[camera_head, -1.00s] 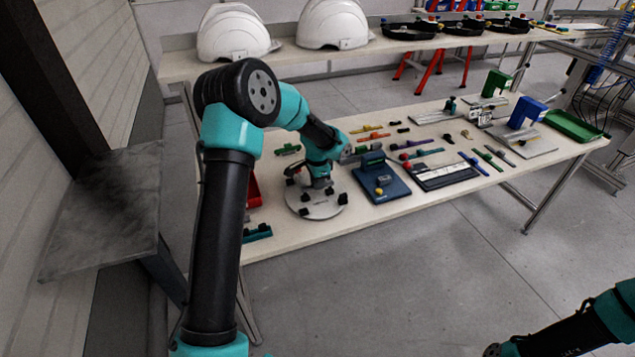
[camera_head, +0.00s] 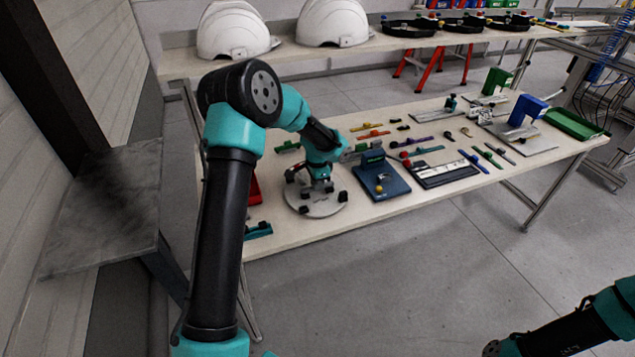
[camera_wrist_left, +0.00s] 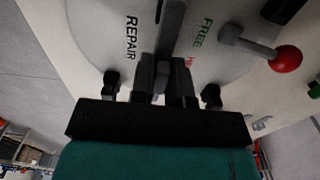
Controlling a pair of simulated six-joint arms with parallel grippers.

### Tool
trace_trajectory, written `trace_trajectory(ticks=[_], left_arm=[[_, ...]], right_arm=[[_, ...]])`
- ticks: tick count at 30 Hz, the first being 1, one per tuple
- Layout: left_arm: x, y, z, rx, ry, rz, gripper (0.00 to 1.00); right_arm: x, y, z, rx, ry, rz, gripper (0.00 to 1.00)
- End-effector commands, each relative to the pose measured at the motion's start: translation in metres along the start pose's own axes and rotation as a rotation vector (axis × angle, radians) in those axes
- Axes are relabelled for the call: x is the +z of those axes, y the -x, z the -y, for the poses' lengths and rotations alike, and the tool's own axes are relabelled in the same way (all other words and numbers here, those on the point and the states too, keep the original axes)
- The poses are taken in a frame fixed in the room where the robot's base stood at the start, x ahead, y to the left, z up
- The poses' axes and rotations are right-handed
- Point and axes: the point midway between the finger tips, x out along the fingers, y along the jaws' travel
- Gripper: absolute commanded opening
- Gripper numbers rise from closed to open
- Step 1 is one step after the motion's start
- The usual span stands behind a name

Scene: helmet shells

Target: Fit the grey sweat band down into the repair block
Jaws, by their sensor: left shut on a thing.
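My left gripper (camera_head: 319,186) points down over the round grey plate (camera_head: 322,209) on the table. The left wrist view shows its fingers (camera_wrist_left: 164,88) shut on a grey piece, probably the sweat band, which the fingers largely hide. The plate (camera_wrist_left: 108,62) carries the words REPAIR and FREE on either side of a dark bar (camera_wrist_left: 172,25) in front of the fingers. I cannot tell the repair block's outline or how deep the grey piece sits. My right arm shows at the lower right of the head view; its gripper is out of frame.
A blue fixture (camera_head: 393,187) stands just right of the plate, with a black-and-white tray (camera_head: 447,177) beyond it. A red-knobbed lever (camera_wrist_left: 262,50) is close to the gripper. A red bin (camera_head: 254,190) is at left. White helmets (camera_head: 232,32) stand on the back shelf.

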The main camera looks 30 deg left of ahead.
Motion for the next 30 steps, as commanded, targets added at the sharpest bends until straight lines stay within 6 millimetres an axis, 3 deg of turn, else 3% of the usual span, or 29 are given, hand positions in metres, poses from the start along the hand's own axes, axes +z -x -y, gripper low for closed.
trace_trajectory(ticks=[10,11,20,30], left_arm=[[0.0003,-0.0076,-0.0004,0.002,0.0,0.001,0.0],[0.0003,-0.0077,-0.0004,0.002,0.0,0.001,0.17],[0.0001,-0.0071,-0.0003,0.001,0.0,0.001,0.45],[-0.0002,-0.0033,0.0,0.0,0.0,0.0,0.46]], right_arm=[[0.0,0.0,0.0,0.0,0.0,0.0,0.43],[0.0,0.0,0.0,0.0,0.0,0.0,0.43],[0.0,0.0,0.0,0.0,0.0,0.0,0.43],[0.0,0.0,0.0,0.0,0.0,0.0,0.43]])
